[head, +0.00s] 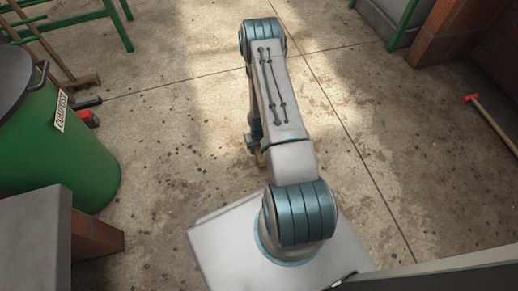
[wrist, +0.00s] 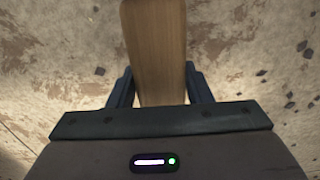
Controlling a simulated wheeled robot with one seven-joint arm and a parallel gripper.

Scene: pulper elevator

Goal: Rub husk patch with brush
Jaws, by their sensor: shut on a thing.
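In the wrist view my gripper (wrist: 159,87) is shut on a wooden piece with a pale brown, straight grain, which looks like the brush's handle or back (wrist: 155,50). A finger presses on each side of it, and it runs up out of the top of the picture. No bristles show. In the head view my arm stretches away over the floor, and the gripper is mostly hidden behind it. Dark specks and brown stains lie scattered on the floor; I cannot tell which of them, if any, is the husk patch.
A green compost bin (head: 75,150) stands at the left, with a grey block (head: 30,225) in front of it. Green metal legs (head: 120,25) stand at the back left. A red-ended stick (head: 490,122) lies at the right by a brick base (head: 435,35). The middle floor is open.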

